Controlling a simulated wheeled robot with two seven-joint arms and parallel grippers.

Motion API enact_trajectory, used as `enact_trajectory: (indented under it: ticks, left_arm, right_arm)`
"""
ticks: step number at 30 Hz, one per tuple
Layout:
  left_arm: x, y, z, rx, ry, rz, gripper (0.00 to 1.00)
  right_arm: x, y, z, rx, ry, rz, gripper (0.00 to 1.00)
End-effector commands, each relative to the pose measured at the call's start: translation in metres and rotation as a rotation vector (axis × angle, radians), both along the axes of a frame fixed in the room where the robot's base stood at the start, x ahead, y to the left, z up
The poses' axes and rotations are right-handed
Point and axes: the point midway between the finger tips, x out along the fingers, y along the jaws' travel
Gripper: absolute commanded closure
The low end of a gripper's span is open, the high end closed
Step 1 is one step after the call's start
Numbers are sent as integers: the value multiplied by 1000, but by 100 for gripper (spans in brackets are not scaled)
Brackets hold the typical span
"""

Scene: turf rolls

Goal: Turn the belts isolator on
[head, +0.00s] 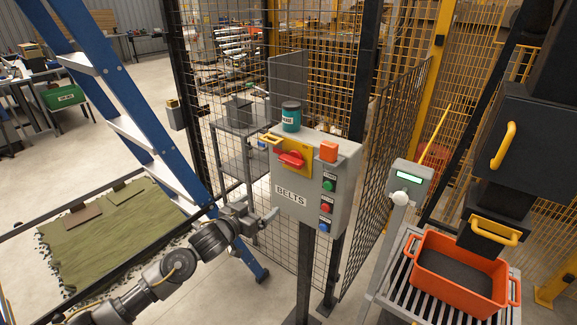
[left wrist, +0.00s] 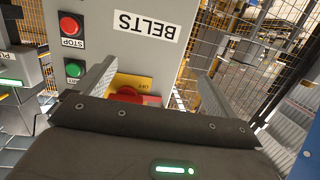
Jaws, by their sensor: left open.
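The grey BELTS box (head: 313,205) stands on a post in the middle of the head view. Its isolator is a red handle (head: 290,158) on a yellow plate (head: 303,168), lying roughly crosswise. In the left wrist view, where the box looks upside down, the red handle (left wrist: 128,95) is partly hidden behind my gripper body, and the yellow plate (left wrist: 138,82) reads OFF. My left gripper (head: 259,214) is open and empty, below and left of the isolator, apart from it. In the left wrist view its fingers (left wrist: 157,76) are spread. My right gripper is out of view.
Green, red and blue buttons (head: 327,208) run down the box's right side, with an orange block (head: 329,151) above. A teal tin (head: 291,116) stands on top. A yellow padlock-like loop (head: 270,139) is at its upper left. A blue ladder (head: 120,100) stands left; mesh fencing lies behind.

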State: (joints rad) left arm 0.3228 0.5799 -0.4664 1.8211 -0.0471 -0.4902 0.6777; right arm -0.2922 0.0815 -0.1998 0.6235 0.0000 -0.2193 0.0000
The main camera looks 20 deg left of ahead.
Motion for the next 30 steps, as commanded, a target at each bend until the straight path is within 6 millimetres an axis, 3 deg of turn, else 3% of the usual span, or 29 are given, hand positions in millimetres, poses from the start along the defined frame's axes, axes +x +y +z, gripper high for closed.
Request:
enact_trajectory:
  ticks: [1, 3, 7, 12, 17, 30]
  left_arm:
    - [-3, -9, 36, -10, -52, -30, 5]
    - [-9, -20, 71, -28, -100, -63, 5]
    - [-19, -31, 106, -46, -148, -98, 5]
    - [-21, -34, 114, -54, -159, -107, 5]
    - [-9, -38, 116, -55, -159, -106, 5]
    - [62, -66, 116, -54, -158, -104, 5]
  right_arm:
    - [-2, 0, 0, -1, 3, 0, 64]
    - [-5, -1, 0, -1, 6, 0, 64]
    - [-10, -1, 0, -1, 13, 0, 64]
    - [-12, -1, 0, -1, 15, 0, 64]
    - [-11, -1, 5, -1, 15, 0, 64]
    - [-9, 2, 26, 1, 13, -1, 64]
